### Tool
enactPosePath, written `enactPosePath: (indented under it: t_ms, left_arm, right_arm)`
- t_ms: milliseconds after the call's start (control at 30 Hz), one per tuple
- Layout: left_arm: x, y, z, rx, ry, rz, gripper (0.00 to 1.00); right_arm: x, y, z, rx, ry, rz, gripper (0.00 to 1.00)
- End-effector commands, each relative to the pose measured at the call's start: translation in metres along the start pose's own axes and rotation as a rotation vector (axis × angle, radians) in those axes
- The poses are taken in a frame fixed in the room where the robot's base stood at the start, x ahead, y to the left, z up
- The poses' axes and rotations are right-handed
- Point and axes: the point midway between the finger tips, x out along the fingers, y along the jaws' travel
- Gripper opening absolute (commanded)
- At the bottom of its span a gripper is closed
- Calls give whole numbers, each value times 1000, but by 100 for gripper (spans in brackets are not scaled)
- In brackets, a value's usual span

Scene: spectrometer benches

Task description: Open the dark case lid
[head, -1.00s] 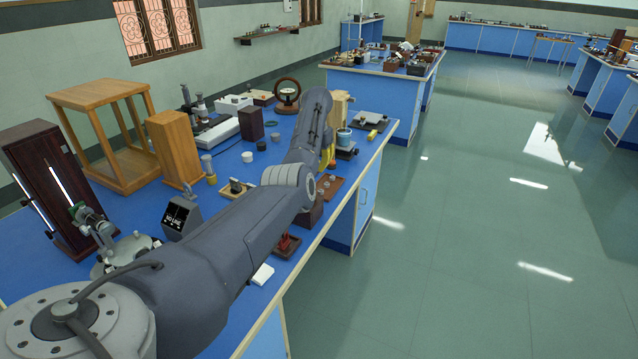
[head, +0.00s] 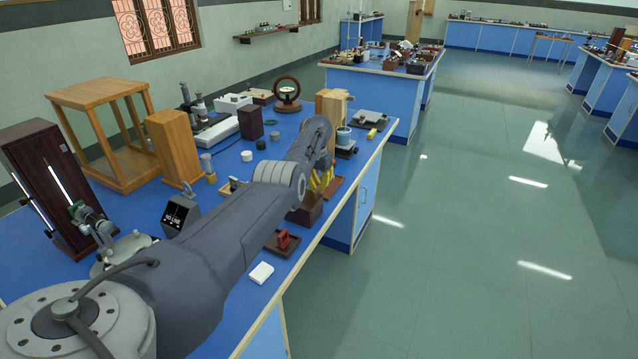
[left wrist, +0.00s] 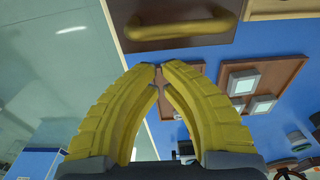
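The dark brown case (head: 305,212) stands at the right edge of the near blue bench, partly behind my left arm. A brown panel with a brass-coloured handle (left wrist: 185,27) fills the top of the left wrist view. My left gripper (head: 321,181) is just above and beside the case in the head view. In the left wrist view its yellow fingers (left wrist: 159,75) nearly meet at the tips, with nothing seen between them. The fingertips are below the handle in that picture and do not appear to touch it. My right gripper is not in view.
A brown tray with small pale blocks (left wrist: 250,85) lies close to the fingers. A small tray with a red piece (head: 283,241) and a white block (head: 261,273) lie along the bench edge. A wooden block (head: 331,105) stands behind. The floor to the right is clear.

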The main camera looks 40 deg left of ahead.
Motion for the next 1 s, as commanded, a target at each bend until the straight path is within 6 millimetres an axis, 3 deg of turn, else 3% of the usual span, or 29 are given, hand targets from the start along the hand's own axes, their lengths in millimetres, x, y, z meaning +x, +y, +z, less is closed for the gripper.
enactPosePath:
  t_ms: [1000]
  left_arm:
    - [-23, 0, 29, -1, 1, 1, 0]
  right_arm:
    - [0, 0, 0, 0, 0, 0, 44]
